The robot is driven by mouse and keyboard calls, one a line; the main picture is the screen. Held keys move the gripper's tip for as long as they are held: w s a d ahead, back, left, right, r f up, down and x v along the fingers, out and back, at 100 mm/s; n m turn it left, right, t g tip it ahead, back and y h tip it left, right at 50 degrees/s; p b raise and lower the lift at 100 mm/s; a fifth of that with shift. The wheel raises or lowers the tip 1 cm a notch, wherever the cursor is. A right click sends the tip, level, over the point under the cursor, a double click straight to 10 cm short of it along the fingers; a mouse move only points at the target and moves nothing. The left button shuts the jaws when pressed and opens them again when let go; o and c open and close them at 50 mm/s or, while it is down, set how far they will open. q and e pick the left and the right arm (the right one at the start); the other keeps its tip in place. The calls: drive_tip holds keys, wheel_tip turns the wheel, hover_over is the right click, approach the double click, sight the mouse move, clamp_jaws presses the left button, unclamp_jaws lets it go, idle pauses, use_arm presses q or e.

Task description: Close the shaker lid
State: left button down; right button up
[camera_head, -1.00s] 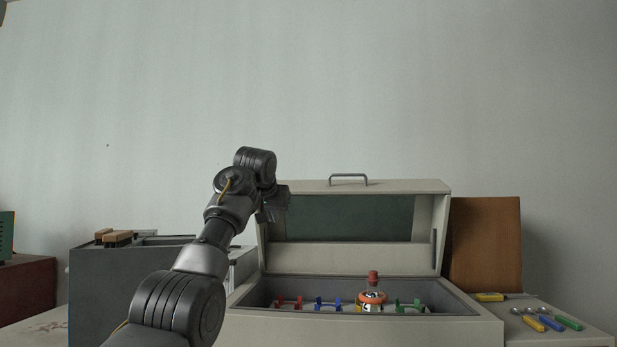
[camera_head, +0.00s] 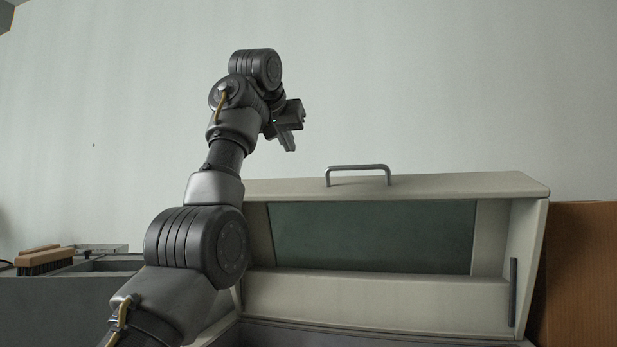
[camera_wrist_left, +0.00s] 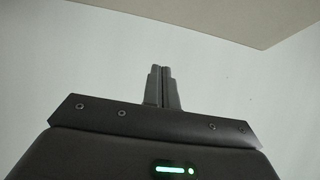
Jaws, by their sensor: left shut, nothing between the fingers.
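The shaker lid (camera_head: 490,242) stands raised and open in the head view. It is cream with a dark green window (camera_head: 372,236) and a grey bar handle (camera_head: 357,168) on its top edge. Only a strip of the shaker body's interior (camera_head: 370,334) shows at the bottom edge. My left gripper (camera_head: 290,143) is shut and empty, above and left of the handle and apart from it. In the left wrist view its fingers (camera_wrist_left: 163,84) are together in front of bare wall. My right gripper is not in view.
A brown board (camera_head: 581,270) stands right of the lid. At the left is a grey box (camera_head: 50,310) with a wooden brush (camera_head: 45,260) on top. The space above the lid, before the pale wall, is clear.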

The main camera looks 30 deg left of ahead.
use_arm(q)
drive_tip(key=w+f+p, duration=0.1)
drive_tip(key=w+a+f+p, duration=0.1)
drive_tip(key=f+p, duration=0.1)
drive_tip(key=w+f+p, duration=0.1)
drive_tip(key=w+f, duration=0.1)
drive_tip(key=shift+w+a+f, duration=0.1)
drive_tip(key=shift+a+f, duration=0.05)
drive_tip(key=shift+a, duration=0.1)
drive_tip(key=shift+s+d+f+p, duration=0.2)
drive_tip(key=shift+s+f+p, duration=0.05)
drive_tip(key=shift+p, duration=0.1)
drive_tip(key=shift+s+f, duration=0.1)
drive_tip(key=shift+f, duration=0.05)
drive_tip(key=shift+a, duration=0.1)
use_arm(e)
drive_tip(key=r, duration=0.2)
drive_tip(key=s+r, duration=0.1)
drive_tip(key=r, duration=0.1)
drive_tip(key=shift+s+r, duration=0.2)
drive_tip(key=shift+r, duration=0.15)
use_arm(q)
drive_tip(key=shift+s, duration=0.15)
